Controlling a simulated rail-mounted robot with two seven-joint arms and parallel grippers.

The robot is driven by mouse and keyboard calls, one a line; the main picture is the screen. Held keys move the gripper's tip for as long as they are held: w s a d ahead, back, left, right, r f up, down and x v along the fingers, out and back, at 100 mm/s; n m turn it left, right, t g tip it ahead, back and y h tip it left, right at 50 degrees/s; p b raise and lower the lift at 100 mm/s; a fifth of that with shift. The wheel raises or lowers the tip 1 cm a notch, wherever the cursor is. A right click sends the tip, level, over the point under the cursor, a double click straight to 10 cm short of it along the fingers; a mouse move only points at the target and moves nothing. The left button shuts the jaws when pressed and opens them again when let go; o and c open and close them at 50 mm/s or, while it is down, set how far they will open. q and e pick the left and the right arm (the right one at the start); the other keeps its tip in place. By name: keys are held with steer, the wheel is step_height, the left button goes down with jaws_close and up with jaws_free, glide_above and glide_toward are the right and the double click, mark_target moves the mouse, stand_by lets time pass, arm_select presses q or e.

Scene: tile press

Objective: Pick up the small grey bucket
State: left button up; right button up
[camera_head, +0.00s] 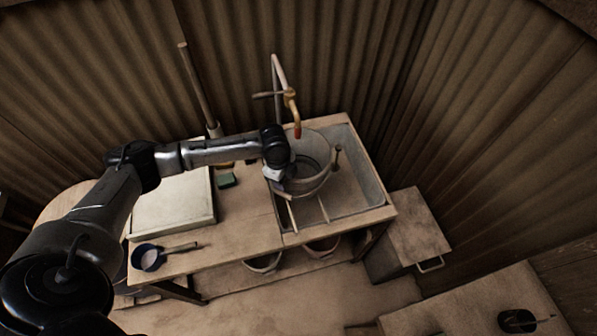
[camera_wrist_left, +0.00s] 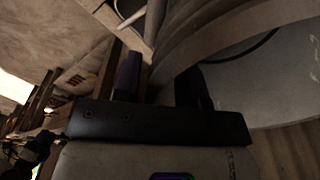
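A grey bucket (camera_head: 318,185) with a round rim stands in the sink basin under the tap. My left gripper (camera_head: 278,183) is at the left side of its rim. In the left wrist view, the two dark fingers of my left gripper (camera_wrist_left: 160,85) are apart. The curved rim and wall of the bucket (camera_wrist_left: 225,28) run between and beside them, with one finger on the inner side. I cannot tell whether the fingers touch the wall. My right gripper is not in view.
A tap (camera_head: 291,105) hangs over the sink (camera_head: 372,180). A white slab (camera_head: 172,205), a green block (camera_head: 226,180) and a blue pan (camera_head: 150,257) lie on the bench. Two pale bowls (camera_head: 262,263) sit on the shelf below. A wooden box (camera_head: 418,226) stands to the right.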

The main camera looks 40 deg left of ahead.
arm_select(q)
steer(key=shift+f, duration=0.45)
steer(key=shift+c, duration=0.3)
jaws_close()
steer(key=shift+s+f, duration=0.1)
stand_by(0.6)
